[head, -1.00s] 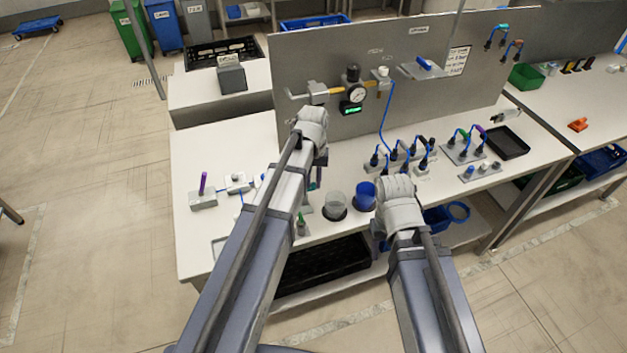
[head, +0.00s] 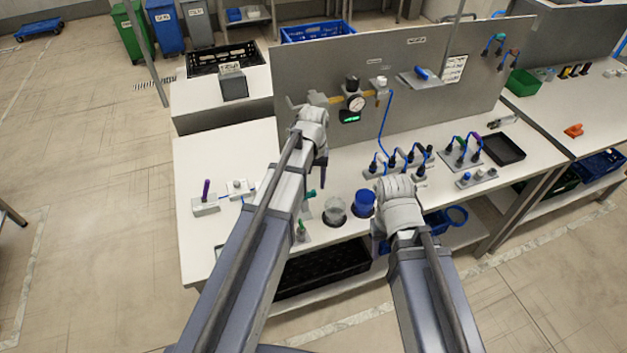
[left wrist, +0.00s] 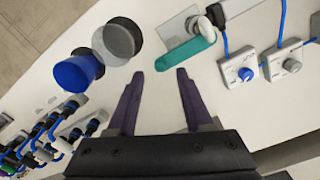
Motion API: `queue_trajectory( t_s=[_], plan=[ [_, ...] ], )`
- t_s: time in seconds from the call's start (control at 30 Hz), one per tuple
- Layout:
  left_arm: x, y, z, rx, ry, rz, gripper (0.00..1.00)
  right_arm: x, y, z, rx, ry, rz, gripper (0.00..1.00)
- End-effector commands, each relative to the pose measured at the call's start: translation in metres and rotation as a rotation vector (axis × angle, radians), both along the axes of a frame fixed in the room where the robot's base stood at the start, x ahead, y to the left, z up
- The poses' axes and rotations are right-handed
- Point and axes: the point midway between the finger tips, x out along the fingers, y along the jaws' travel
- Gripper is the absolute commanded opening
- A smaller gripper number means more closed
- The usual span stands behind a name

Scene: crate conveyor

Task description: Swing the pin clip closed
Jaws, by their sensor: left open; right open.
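In the left wrist view, a teal bar (left wrist: 187,55), which looks like the pin clip's swinging part, lies at an angle beside a grey plate (left wrist: 180,24). A rounded white-and-dark piece stands at its right end. Whether it is latched I cannot tell. A teal end (head: 312,193) shows beside my left arm in the head view; the arm hides much around it. My left gripper (left wrist: 172,72) is open and empty, its fingertips close to the bar with no clear contact. My right gripper (head: 379,243) is open, near the table's front edge, mostly hidden by its wrist.
A clear cup (head: 335,209) and a blue cup (head: 363,203) stand close to the right of the clip. Blue-cabled connector blocks (head: 398,165) lie further right. A gauge panel (head: 290,70) rises behind. The table's left front (head: 205,245) is largely clear.

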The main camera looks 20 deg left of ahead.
Motion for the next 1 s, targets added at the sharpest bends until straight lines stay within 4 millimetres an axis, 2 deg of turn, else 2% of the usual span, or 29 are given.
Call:
queue_trajectory(
  t_s=[0.03, 0.1, 0.3, 0.73, 0.77, 0.87, 1.0],
  plan=[
    [0.000, 0.000, 0.015, 0.000, 0.000, 0.000, 0.51, 0.000, 0.000, 0.015, 0.000, 0.000, 0.000, 0.51],
    [0.000, 0.000, 0.024, 0.000, 0.000, 0.000, 0.51, 0.000, 0.000, 0.024, 0.000, 0.000, 0.001, 0.51],
    [0.000, 0.000, 0.043, 0.000, 0.000, 0.000, 0.51, 0.000, 0.000, 0.043, 0.000, 0.000, 0.002, 0.51],
    [-0.004, -0.003, 0.043, 0.001, 0.001, -0.008, 0.51, 0.000, 0.000, 0.043, 0.000, 0.000, 0.002, 0.51],
    [-0.009, -0.007, 0.041, 0.003, 0.002, -0.019, 0.51, 0.000, 0.000, 0.041, 0.000, 0.000, 0.002, 0.51],
    [-0.041, -0.032, 0.032, 0.018, 0.011, -0.097, 0.51, 0.000, 0.000, 0.032, 0.000, 0.000, 0.001, 0.51],
    [-0.105, -0.074, 0.018, 0.051, 0.029, -0.259, 0.51, 0.000, 0.000, 0.018, 0.000, 0.000, 0.001, 0.51]
  ],
)
